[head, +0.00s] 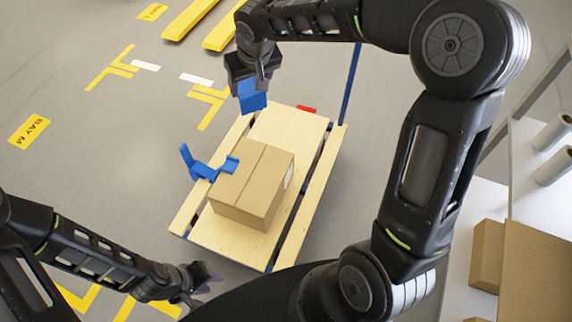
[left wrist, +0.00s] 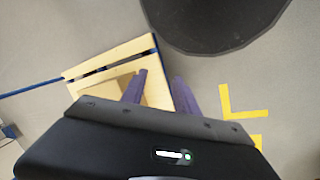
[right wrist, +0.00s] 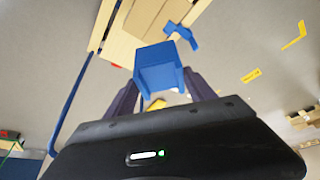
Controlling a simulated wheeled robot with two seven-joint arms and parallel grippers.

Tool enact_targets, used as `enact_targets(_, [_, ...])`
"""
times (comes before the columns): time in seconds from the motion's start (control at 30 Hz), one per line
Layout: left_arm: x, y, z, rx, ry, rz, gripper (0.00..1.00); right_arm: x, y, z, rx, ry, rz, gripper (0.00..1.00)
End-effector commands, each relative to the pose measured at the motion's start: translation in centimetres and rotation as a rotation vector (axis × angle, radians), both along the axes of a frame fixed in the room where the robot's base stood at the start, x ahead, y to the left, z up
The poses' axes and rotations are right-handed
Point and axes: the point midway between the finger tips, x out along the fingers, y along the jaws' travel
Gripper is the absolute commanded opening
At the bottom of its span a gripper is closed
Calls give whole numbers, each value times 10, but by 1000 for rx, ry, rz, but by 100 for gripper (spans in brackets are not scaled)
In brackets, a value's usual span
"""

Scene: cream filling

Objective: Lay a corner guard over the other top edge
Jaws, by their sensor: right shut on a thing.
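A brown cardboard box (head: 235,190) sits on a pale wooden pallet (head: 215,236). A blue corner guard (head: 205,171) lies at the box's left top edge, part of it on the top face and part sticking out left; it also shows in the right wrist view (right wrist: 180,32). My right gripper (head: 254,80) is shut on a second blue corner guard (head: 252,101), held in the air beyond the box; the guard fills the space between the fingers in the right wrist view (right wrist: 160,68). My left gripper (head: 208,279) is open and empty, left of the pallet's near end.
A blue post (head: 351,83) rises at the pallet's far right corner, with a small red piece (head: 306,109) nearby. A shelf with cartons (head: 488,253) and rolls (head: 552,131) stands at the right. The floor left of the pallet is clear, with yellow markings (head: 29,131).

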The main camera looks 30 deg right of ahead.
Motion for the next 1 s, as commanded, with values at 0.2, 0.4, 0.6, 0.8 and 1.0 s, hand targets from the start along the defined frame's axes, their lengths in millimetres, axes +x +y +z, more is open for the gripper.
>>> enact_targets(0.2, [1,0,-9,0,-1,-1,54,0,-2,-11,0,1,9,23])
enact_targets(0.4, [2,1,-45,1,-5,3,71,0,-9,-53,0,2,57,23])
enact_targets(0.6, [6,3,-102,4,-11,9,87,2,-20,-120,1,2,151,23])
enact_targets(0.8, [9,5,-161,6,-19,15,88,4,-33,-190,1,1,261,23])
enact_targets(1.0, [13,8,-219,10,-27,21,88,5,-46,-259,1,1,372,23])
